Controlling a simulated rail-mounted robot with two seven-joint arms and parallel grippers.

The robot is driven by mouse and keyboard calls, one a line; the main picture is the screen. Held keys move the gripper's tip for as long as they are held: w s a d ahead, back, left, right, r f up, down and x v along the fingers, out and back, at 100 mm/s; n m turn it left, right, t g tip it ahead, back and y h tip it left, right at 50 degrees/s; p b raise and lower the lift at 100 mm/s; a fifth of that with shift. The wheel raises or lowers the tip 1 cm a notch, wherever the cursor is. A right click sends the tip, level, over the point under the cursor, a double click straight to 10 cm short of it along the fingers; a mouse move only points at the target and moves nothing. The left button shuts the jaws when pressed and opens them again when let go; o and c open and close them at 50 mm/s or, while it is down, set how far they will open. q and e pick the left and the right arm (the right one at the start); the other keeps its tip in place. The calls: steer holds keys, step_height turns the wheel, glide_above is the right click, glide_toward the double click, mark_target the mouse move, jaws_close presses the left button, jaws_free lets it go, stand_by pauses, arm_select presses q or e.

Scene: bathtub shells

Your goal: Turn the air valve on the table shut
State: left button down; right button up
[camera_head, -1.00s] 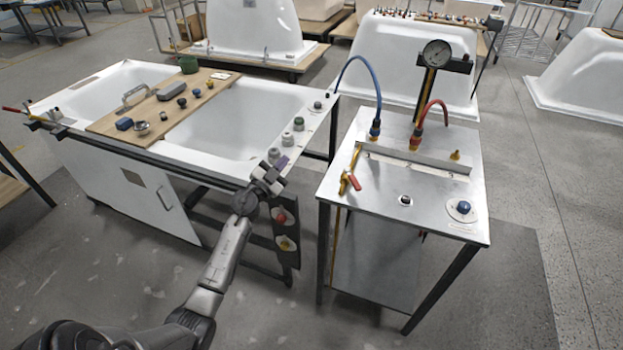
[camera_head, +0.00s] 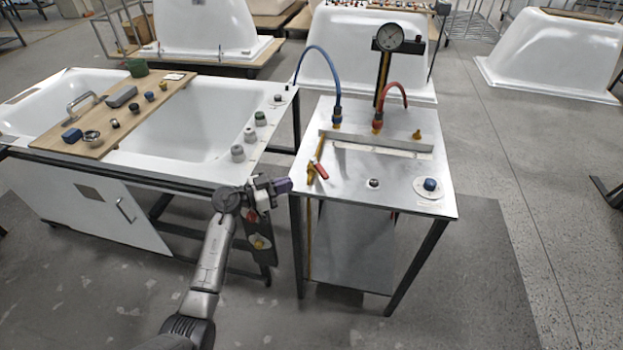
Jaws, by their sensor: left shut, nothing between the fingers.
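A valve with a red lever (camera_head: 321,171) sits on a yellow pipe at the left edge of the metal table (camera_head: 400,185). The lever slants down to the right, away from the pipe. My left gripper (camera_head: 284,186) is shut and empty. In the picture it is just left of the table's near left corner, below and left of the red lever, and apart from it. Its purple-grey fingertips point right, toward the table. My right gripper is not in view.
A blue knob (camera_head: 430,184) on a round white plate and a small dark button (camera_head: 374,183) sit along the table's front. Blue (camera_head: 322,62) and red (camera_head: 392,88) hoses and a gauge (camera_head: 389,38) stand at its back. A tub bench (camera_head: 200,170) is to the left.

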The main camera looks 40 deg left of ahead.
mark_target(319, 173)
arm_select(q)
steer(key=b+x, duration=0.2)
steer(key=x, duration=0.4)
steer(key=shift+w+d+f, duration=0.1)
steer(key=shift+w+d, duration=0.05)
steer(key=shift+w, duration=0.15)
steer(key=shift+b+x, duration=0.4)
steer(key=shift+x, duration=0.4)
